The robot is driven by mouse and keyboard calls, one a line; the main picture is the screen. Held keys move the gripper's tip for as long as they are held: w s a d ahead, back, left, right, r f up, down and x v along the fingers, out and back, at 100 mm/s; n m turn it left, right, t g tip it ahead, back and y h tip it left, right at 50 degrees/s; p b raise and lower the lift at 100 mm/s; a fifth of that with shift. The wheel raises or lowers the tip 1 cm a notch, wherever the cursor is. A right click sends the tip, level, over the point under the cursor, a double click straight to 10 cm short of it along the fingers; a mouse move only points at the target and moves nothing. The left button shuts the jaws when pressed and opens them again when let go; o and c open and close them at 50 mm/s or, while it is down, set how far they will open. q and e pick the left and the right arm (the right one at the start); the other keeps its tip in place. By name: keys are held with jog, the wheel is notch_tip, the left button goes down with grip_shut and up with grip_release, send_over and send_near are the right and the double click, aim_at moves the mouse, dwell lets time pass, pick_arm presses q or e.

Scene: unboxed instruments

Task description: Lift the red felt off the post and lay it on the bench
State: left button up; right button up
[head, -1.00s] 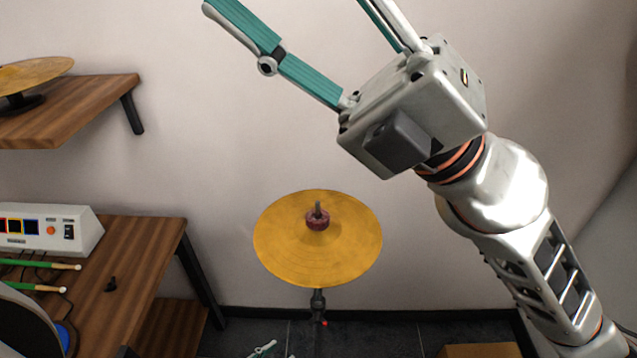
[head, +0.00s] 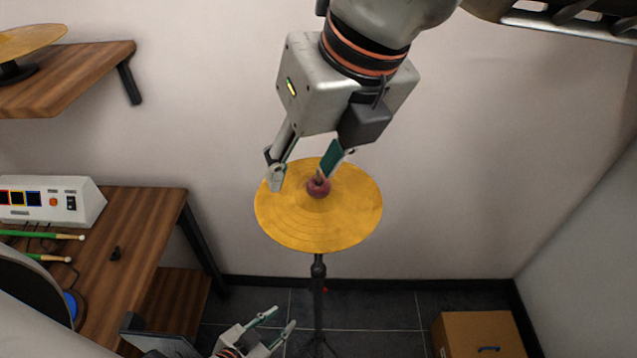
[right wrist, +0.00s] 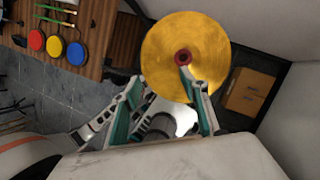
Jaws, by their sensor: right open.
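The red felt (head: 318,188) sits around the post at the centre of the yellow cymbal; it also shows in the right wrist view (right wrist: 183,57). The post's top is mostly hidden behind my right gripper's finger. My right gripper (head: 302,178) is open above the cymbal, one finger close to the felt and the other out to the left. I cannot tell if it touches the felt. My left gripper (head: 284,317) is open and empty, low near the floor beside the stand. The wooden bench (head: 140,262) is at the left.
The cymbal (head: 285,225) rests on a black stand (head: 318,290). The bench holds a white control box (head: 85,203), green sticks (head: 45,258) and a small black item (head: 115,253). A shelf (head: 85,80) hangs above it. The bench's front right part is bare.

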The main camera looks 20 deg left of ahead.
aim_at(320, 184)
jog(key=shift+m+t+h, duration=0.5)
jog(key=shift+t+h, duration=0.1)
jog(key=w+f, duration=0.1)
jog(key=f, duration=0.1)
jog(key=w+f, duration=0.2)
jog(key=w+f+p, duration=0.1)
jog(key=f, duration=0.1)
jog(key=shift+w+d+f, duration=0.15)
jog(key=shift+w+d, duration=0.1)
jog(key=shift+w, duration=0.1)
jog(key=shift+c, duration=0.4)
jog(key=c, duration=0.7)
